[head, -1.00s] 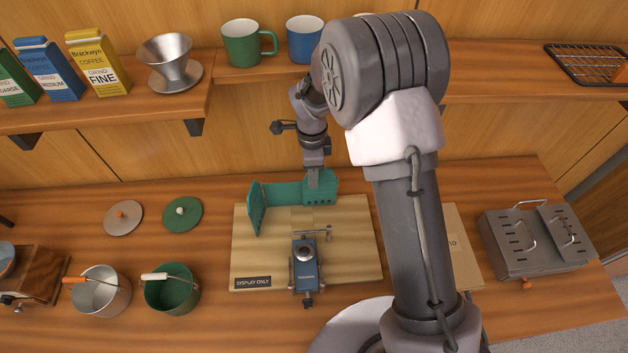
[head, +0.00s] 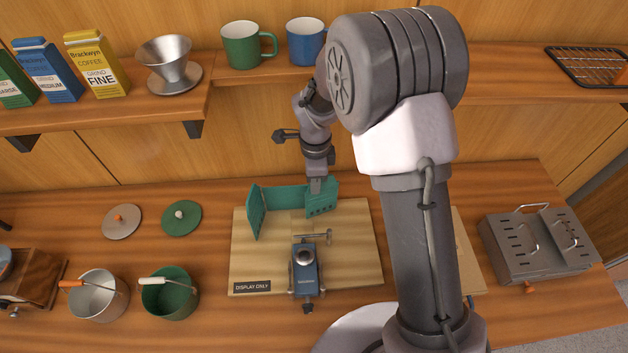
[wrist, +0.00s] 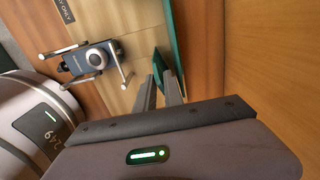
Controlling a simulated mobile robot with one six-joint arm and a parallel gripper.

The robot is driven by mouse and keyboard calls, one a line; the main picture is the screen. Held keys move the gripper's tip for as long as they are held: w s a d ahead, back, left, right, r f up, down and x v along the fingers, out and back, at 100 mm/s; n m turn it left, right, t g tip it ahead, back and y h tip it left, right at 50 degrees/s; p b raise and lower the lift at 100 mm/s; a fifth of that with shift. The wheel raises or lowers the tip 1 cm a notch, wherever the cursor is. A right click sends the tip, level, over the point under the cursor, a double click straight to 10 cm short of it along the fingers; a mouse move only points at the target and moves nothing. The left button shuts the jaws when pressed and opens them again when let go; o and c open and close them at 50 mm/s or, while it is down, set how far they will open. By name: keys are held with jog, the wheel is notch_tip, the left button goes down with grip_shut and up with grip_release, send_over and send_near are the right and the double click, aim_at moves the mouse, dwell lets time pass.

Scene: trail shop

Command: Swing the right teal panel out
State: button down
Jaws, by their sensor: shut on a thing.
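The teal windscreen stands on a wooden board (head: 350,265) around the back of a small blue stove (head: 305,272). Its left panel (head: 255,212) is angled forward. Its back panel (head: 285,197) runs behind the stove. Its right panel (head: 322,200), with a row of holes, is turned partly forward at the right. My gripper (head: 316,187) is shut on the top edge of the right panel from above. In the wrist view, the fingers (wrist: 168,92) close at the teal panel (wrist: 175,45); their tips are partly hidden against it.
A green pot (head: 170,295), a steel pot (head: 97,296) and two lids stand left of the board. A folded metal stove (head: 537,240) is at the right. A shelf with a green mug (head: 241,45) and a blue mug (head: 305,42) hangs behind my arm.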

jog(key=shift+s+d+b, duration=0.45)
jog(key=shift+s+d, duration=0.15)
jog(key=shift+s, duration=0.35)
